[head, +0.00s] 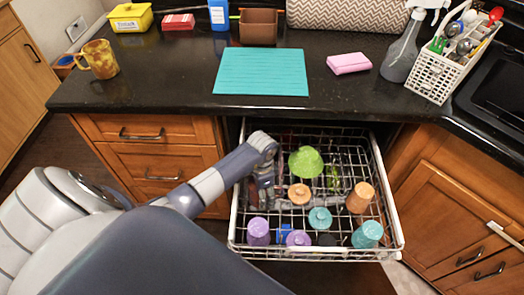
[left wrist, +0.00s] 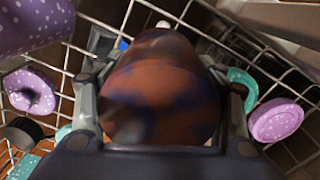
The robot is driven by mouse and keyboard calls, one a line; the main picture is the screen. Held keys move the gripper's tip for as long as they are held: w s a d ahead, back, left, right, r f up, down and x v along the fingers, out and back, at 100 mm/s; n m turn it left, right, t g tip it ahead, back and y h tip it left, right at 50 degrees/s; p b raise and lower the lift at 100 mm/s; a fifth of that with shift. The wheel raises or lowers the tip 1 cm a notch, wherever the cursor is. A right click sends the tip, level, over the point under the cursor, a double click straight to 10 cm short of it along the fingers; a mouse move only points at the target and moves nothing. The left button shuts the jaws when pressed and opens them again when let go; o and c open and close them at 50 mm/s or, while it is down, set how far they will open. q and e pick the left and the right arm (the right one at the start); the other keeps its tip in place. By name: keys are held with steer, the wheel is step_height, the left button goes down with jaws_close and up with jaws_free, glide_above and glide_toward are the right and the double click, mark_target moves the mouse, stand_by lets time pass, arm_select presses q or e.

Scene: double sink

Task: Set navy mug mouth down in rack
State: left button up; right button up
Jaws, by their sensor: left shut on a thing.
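The navy mug (left wrist: 160,90) fills the middle of the left wrist view as a rounded brown body with dark blue blotches. My left gripper (left wrist: 163,112) is shut on it, one finger on each side. In the head view, my left gripper (head: 265,185) is low in the left part of the pulled-out white wire rack (head: 318,255). The mug is mostly hidden by the gripper there. I cannot tell its mouth direction or whether it touches the rack wires. My right gripper is not in view.
The rack also holds a green bowl (head: 306,162), an orange cup (head: 360,197), a purple cup (head: 258,231), a teal cup (head: 367,234) and lidded items. A speckled purple cup (left wrist: 35,22) is close beside the gripper. A mottled yellow mug (head: 100,59) stands on the counter.

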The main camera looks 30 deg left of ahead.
arm_select(q)
steer(key=o, duration=1.5)
steer(key=shift+c, duration=0.2)
steer(key=shift+r, duration=0.1)
step_height(320, 180, up, 12)
steer(key=shift+f, duration=0.1)
